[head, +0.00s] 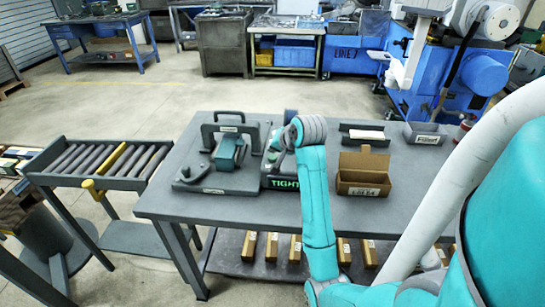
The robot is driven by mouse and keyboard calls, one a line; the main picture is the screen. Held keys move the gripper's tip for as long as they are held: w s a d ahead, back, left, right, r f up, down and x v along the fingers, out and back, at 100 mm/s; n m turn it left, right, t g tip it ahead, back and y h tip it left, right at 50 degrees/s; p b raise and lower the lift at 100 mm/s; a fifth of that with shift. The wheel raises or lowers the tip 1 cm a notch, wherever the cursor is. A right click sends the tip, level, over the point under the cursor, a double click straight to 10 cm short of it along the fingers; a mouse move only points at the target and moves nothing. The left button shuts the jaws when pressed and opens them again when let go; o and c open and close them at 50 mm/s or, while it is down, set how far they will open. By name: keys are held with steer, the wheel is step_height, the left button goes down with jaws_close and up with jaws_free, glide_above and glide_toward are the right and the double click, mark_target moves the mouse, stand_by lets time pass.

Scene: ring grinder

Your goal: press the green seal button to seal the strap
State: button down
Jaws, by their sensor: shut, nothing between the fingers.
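A dark strapping tool (281,183) with a lit green "TIGHT" display stands on the grey workbench, left of my arm. My teal arm reaches over the bench and its grey wrist is bent above the tool.
The workbench (240,207) carries an open brown carton (364,176) right of my arm and a grey bin (425,134) at the back right. A roller conveyor (101,163) stands at the left. Several small cartons lie on the lower shelf. The bench front is mostly clear.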

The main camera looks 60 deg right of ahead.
mark_target(274, 157)
steer(key=shift+f, duration=0.2)
steer(key=shift+f, duration=0.25)
steer(key=shift+f, duration=0.55)
stand_by(1.4)
steer(key=shift+r, duration=1)
steer(key=shift+r, duration=2.5)
steer(key=shift+s, duration=0.1)
